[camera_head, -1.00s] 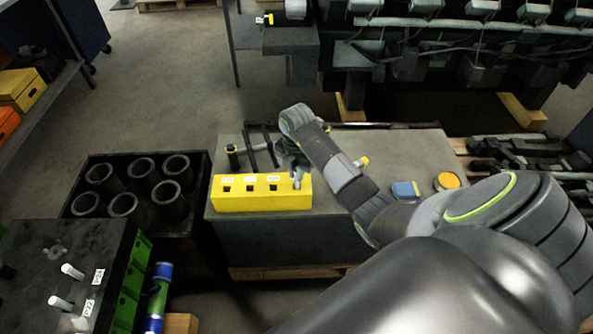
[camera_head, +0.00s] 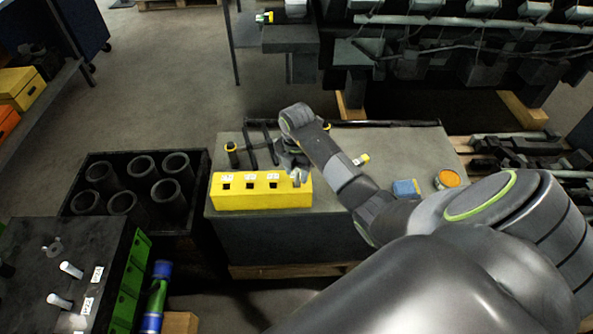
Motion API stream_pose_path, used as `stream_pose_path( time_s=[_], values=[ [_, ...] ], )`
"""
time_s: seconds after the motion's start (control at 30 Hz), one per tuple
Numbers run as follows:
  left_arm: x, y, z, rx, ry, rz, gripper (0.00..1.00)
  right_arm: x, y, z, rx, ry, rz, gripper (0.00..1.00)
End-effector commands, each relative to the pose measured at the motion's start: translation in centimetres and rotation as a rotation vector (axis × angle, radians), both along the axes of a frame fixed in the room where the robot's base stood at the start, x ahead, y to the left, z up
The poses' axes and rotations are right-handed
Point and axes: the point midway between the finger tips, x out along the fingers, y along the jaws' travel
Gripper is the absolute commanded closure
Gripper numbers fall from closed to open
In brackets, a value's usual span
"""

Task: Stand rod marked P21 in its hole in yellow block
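The yellow block (camera_head: 232,202) stands on the grey workbench, with several dark holes and small white labels along its top. My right gripper (camera_head: 299,178) points down at the block's right end and covers that part of its top. A small light grey piece shows at the fingertips; I cannot tell whether it is a rod or the fingers. No rod readable as P21 shows. My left gripper is out of view.
A black crate (camera_head: 80,161) of dark cylinder sleeves stands left of the workbench (camera_head: 405,150). Dark tools, a blue box (camera_head: 405,189) and an orange-topped round can (camera_head: 448,179) lie on the bench. My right arm crosses its right side.

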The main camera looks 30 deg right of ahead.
Motion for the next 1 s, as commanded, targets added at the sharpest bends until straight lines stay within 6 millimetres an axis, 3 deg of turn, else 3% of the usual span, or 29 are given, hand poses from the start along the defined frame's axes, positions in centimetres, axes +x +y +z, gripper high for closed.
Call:
stream_pose_path(
  time_s=[0.17, 0.33, 0.5, 1.0],
  values=[
    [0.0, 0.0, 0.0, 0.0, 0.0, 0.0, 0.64, 0.2, 0.0, 2.3, -0.001, -0.006, 0.0, 0.61],
    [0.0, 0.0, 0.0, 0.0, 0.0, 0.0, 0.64, 0.2, -0.1, 6.3, -0.003, -0.008, 0.001, 0.61],
    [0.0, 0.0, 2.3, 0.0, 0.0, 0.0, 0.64, 0.0, 0.0, 10.2, -0.001, 0.0, -0.001, 0.61],
    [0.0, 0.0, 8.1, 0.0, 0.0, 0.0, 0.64, 0.0, 0.0, 16.0, -0.001, -0.001, 0.0, 0.61]
  ],
)
